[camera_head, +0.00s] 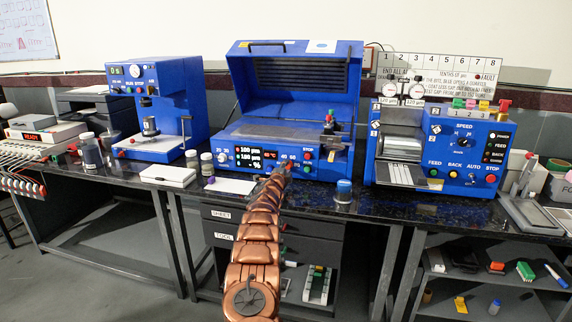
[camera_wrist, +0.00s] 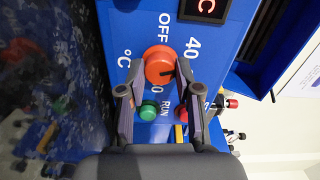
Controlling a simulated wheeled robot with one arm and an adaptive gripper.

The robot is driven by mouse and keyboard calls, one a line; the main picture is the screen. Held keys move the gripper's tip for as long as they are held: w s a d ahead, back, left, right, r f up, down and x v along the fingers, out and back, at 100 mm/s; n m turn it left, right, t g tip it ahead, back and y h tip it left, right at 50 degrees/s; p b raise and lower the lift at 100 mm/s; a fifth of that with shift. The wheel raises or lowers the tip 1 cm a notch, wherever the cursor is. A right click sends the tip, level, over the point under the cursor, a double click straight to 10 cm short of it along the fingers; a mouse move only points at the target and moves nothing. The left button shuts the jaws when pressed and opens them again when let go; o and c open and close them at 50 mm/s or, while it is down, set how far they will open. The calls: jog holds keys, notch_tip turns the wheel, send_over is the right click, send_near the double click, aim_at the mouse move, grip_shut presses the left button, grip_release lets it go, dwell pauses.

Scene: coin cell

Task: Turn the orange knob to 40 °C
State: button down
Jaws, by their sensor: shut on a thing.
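The orange knob (camera_wrist: 159,64) sits on the blue front panel of the middle machine. In the wrist view my gripper (camera_wrist: 159,72) has one finger on each side of the knob, shut on it. A dark mark shows at the knob's lower right, by the right finger; the exact setting cannot be read. The label "40" (camera_wrist: 193,47) is printed right of the knob and "OFF" (camera_wrist: 165,24) above it. A red display (camera_wrist: 207,8) is cut off by the frame edge. In the head view my gripper (camera_head: 284,169) is at the panel and the arm hides the knob.
A green button (camera_wrist: 148,111) and a red button (camera_wrist: 193,105) sit below the knob in the wrist view, close to the fingers. The machine's lid (camera_head: 295,80) stands open. A blue-capped jar (camera_head: 344,190) stands on the dark bench right of my arm.

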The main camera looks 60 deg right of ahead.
jog(key=shift+n+p, duration=0.75)
jog(key=shift+n, duration=0.25)
jog(key=c, duration=0.8)
grip_release()
jog(key=shift+a, duration=0.2)
